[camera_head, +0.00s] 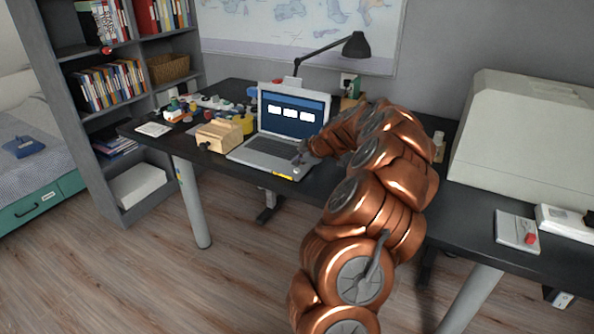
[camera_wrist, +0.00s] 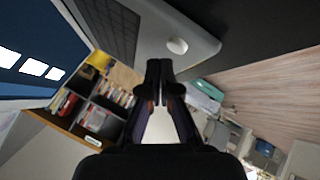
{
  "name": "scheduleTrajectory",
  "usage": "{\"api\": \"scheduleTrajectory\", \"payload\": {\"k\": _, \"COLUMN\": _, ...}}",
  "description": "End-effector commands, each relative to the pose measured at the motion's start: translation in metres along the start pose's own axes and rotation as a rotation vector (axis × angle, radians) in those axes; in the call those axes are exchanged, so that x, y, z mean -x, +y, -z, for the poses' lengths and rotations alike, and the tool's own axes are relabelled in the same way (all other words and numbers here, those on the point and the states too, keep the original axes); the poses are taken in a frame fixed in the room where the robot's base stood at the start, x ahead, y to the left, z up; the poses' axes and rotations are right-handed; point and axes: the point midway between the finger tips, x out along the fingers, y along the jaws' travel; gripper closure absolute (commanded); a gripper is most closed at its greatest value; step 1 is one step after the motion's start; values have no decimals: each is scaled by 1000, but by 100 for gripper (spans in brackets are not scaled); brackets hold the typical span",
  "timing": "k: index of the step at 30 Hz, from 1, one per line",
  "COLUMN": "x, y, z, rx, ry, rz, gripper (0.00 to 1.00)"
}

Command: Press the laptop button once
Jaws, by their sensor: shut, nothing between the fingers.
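The open silver laptop (camera_head: 262,155) stands on the dark desk, its lit blue screen (camera_head: 291,117) showing three white boxes. In the wrist view its screen (camera_wrist: 30,72) is at the left and its grey base (camera_wrist: 155,30) at the top. A pale oval button (camera_wrist: 177,46) sits on the base near its corner. My gripper (camera_head: 299,158) is over the right front part of the laptop in the head view. In the wrist view my gripper (camera_wrist: 160,68) is shut and empty, with its tips just below the button in the picture. I cannot tell whether they touch the laptop.
A wooden box (camera_head: 220,136) stands left of the laptop, with small colourful items behind it. A black lamp (camera_head: 355,46) rises behind. A large pale case (camera_head: 525,135) fills the desk's right. The desk strip before the laptop is narrow.

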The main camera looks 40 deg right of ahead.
Motion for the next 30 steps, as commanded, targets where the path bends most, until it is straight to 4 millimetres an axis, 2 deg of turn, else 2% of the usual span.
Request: {"api": "scheduleTrajectory", "payload": {"k": 30, "x": -6, "y": -5, "z": -4, "rx": 0, "ry": 1, "rz": 0, "gripper": 100}}
